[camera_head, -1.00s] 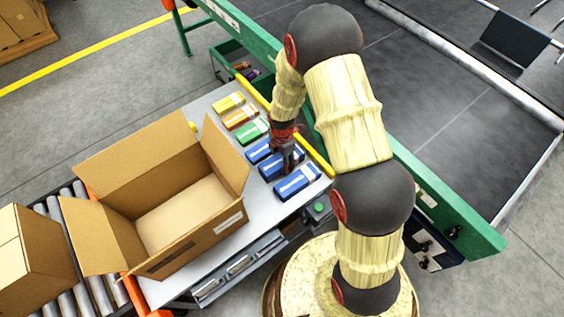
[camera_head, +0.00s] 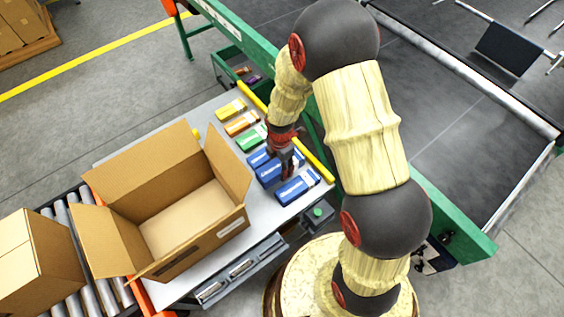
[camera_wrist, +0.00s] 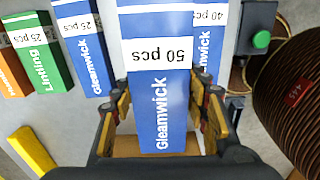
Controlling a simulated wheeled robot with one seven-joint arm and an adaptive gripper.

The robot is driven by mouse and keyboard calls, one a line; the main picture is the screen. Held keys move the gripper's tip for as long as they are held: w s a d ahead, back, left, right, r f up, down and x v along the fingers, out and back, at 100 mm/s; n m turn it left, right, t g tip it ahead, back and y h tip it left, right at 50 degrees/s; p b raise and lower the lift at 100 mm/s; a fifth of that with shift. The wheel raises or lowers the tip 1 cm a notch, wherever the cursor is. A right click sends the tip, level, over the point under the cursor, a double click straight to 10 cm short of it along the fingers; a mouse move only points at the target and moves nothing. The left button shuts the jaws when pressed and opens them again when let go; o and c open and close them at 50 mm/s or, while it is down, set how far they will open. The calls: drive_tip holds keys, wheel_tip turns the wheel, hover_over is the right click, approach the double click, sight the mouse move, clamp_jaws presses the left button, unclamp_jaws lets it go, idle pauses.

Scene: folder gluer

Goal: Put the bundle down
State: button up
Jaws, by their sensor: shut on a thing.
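The bundle (camera_wrist: 160,90) is a blue Gleamwick pack with a white "50 pcs" band. My gripper (camera_wrist: 160,115) is shut on it, with one finger on each side. In the head view the held bundle (camera_head: 268,175) is over the grey table, between two other blue bundles, and my gripper (camera_head: 286,168) partly hides it. The "25 pcs" blue bundle (camera_wrist: 84,45) is on its left in the wrist view and the "40 pcs" one (camera_wrist: 208,40) on its right. Whether its underside touches the table I cannot tell.
Green (camera_head: 251,137), orange (camera_head: 241,122) and yellow (camera_head: 231,108) bundles continue the row. An open, empty-looking carton (camera_head: 185,215) stands to the left on the table. A yellow rail (camera_head: 318,163) borders the row. A green button (camera_head: 318,212) is near the table's front corner.

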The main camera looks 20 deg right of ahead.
drive_tip(key=s+a+r+p, duration=0.2)
drive_tip(key=s+a+r, duration=0.2)
drive_tip(key=s, duration=0.4)
drive_tip(key=shift+s+a+r+p, duration=0.25)
drive_tip(key=shift+s+r+p, duration=0.1)
drive_tip(key=shift+r, duration=0.15)
